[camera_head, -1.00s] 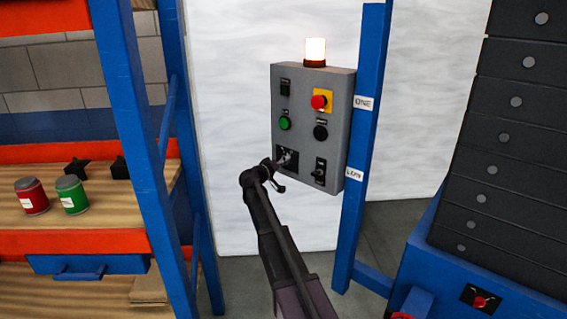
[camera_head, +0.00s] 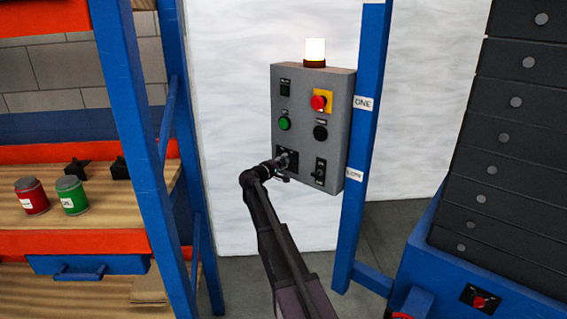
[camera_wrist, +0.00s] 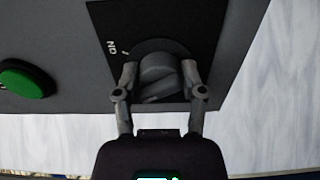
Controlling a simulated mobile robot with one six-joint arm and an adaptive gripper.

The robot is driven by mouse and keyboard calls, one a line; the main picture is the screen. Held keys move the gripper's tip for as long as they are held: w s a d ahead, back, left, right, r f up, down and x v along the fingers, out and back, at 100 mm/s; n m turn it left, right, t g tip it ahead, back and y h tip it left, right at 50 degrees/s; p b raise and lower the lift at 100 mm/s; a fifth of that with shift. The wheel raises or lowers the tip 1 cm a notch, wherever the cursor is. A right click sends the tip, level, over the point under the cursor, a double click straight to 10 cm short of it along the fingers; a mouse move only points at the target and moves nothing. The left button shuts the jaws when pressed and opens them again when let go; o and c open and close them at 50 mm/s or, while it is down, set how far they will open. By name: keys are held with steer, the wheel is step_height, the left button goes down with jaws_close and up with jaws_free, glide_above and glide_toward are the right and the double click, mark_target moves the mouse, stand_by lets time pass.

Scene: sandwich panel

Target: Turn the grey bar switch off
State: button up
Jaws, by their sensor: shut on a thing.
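The grey bar switch (camera_wrist: 160,75) sits on a black plate at the lower left of the grey control panel (camera_head: 336,104). In the wrist view its round grey knob lies between my two fingertips, one on each side. My gripper (camera_wrist: 160,70) is shut on it. In the head view my gripper (camera_head: 283,162) reaches the panel from the lower left and hides most of the switch. Part of the black plate (camera_head: 291,153) shows beside it. The lettering "ND" and a "I" mark show on the plate in the wrist view.
A lit beacon (camera_head: 315,50) stands on the panel. A red mushroom button (camera_head: 319,102), green button (camera_head: 284,124), black knob (camera_head: 320,132) and another black switch (camera_head: 319,170) are close by. A blue post (camera_head: 359,150) borders the panel on the right; a shelf rack (camera_head: 145,150) stands left.

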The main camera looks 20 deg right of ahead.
steer(key=shift+w, duration=0.1)
steer(key=o, duration=1.1)
steer(key=shift+o, duration=0.2)
steer(key=v, duration=1.2)
